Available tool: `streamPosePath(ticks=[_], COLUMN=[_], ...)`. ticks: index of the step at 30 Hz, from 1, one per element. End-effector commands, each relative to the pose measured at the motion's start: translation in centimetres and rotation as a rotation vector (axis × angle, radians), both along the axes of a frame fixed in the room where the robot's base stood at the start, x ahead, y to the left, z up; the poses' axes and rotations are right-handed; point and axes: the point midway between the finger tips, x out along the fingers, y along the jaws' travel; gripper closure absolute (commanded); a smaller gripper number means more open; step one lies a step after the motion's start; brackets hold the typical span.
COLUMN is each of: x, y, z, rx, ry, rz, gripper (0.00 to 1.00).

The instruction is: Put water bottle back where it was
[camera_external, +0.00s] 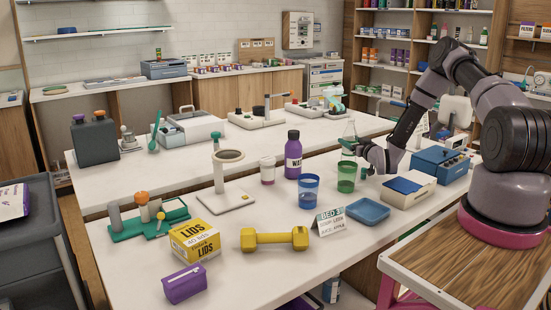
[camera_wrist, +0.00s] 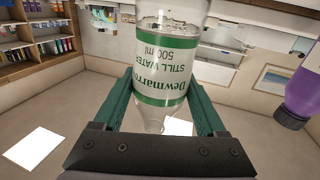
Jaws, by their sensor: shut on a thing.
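The water bottle (camera_wrist: 165,75) is clear with a white and green "Still Water 500 ml" label. In the wrist view it fills the space between the green fingers of my gripper (camera_wrist: 160,108), which is shut on it. In the external view the bottle (camera_external: 349,131) shows as a clear shape behind and above the green cup, beside my gripper (camera_external: 350,147). Its lower part is hidden there, and I cannot tell whether its base touches the table.
On the white table (camera_external: 130,275) near the gripper stand a green cup (camera_external: 347,177), a blue cup (camera_external: 309,190), a purple bottle (camera_external: 293,158), a blue tray (camera_external: 367,211), a folded sign (camera_external: 331,221) and a blue-topped box (camera_external: 407,190). A yellow dumbbell (camera_external: 275,239) lies in front.

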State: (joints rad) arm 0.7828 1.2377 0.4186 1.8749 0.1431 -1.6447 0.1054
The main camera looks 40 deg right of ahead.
Motion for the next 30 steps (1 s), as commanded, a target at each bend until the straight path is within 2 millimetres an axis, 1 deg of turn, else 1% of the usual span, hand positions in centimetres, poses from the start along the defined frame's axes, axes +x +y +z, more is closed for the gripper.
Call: streamPosePath(ticks=[11,12,13,14,20,23,26,30], x=[0.1,0.0,0.0,0.0,0.0,-0.1,-1.3,-3.8], y=[0.0,0.0,0.0,0.0,0.0,0.0,0.3,1.0], z=[-0.5,-0.5,-0.5,-0.4,-0.4,-0.1,-0.2,-0.2], rx=[-0.001,-0.001,-0.001,-0.001,-0.001,-0.001,0.001,0.002], ry=[-0.002,-0.002,-0.002,-0.002,-0.002,-0.002,0.000,0.000], rz=[0.001,0.001,0.001,0.001,0.001,0.001,0.000,0.000], gripper=[1.00,0.15,0.03,0.00,0.00,0.00,0.00,0.00])
